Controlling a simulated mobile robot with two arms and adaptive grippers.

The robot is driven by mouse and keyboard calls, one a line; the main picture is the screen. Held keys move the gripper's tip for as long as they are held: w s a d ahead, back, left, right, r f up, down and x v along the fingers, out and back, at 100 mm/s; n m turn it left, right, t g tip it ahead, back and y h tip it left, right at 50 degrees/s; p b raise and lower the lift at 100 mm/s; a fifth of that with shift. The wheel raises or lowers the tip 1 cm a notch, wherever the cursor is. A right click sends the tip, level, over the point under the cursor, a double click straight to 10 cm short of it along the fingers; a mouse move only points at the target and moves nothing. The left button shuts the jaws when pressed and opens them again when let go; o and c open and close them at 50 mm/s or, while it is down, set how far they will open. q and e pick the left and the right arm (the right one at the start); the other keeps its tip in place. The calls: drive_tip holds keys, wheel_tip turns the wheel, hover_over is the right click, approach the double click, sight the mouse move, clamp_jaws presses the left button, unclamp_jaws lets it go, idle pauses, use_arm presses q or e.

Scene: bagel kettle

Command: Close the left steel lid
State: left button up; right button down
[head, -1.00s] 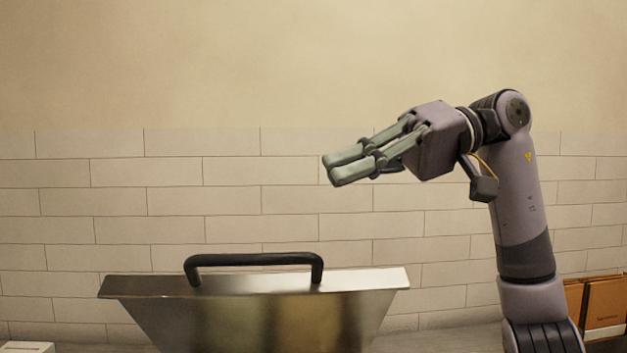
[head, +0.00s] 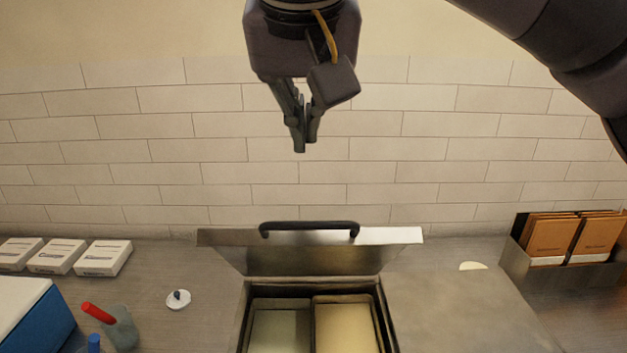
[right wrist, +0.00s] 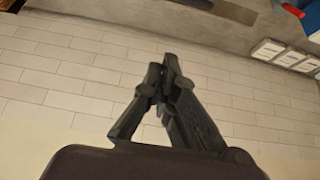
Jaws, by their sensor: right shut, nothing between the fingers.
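The steel lid (head: 290,262) with a black handle (head: 310,226) stands open, tilted up at the back of a steel bin (head: 245,312). The bin shows two inner compartments, a greyish one on the left and a pale yellow one on the right. My right gripper (head: 304,148) points down above the lid's handle, shut and empty, apart from the lid. Its shut fingers also show in the right wrist view (right wrist: 165,68). My left gripper is not in view.
Several white boxes (head: 56,256), a white round item (head: 178,299), a red-handled item (head: 98,313) and a blue box (head: 40,325) are at the left. A steel holder (head: 540,275) with brown packets is at the right. A tiled wall (head: 190,150) stands behind.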

drive_tip(key=p, duration=0.2)
hover_over(307, 241)
drive_tip(key=w, duration=0.3)
wheel_tip(307, 241, down, 6)
drive_tip(key=shift+s+f+p, duration=0.5)
drive_tip(key=shift+s+f, duration=0.6)
drive_tip(key=shift+s, duration=0.1)
drive_tip(key=shift+s+f, duration=0.3)
drive_tip(key=shift+s, duration=0.1)
drive_tip(key=shift+f, duration=0.1)
drive_tip(key=shift+w, duration=0.1)
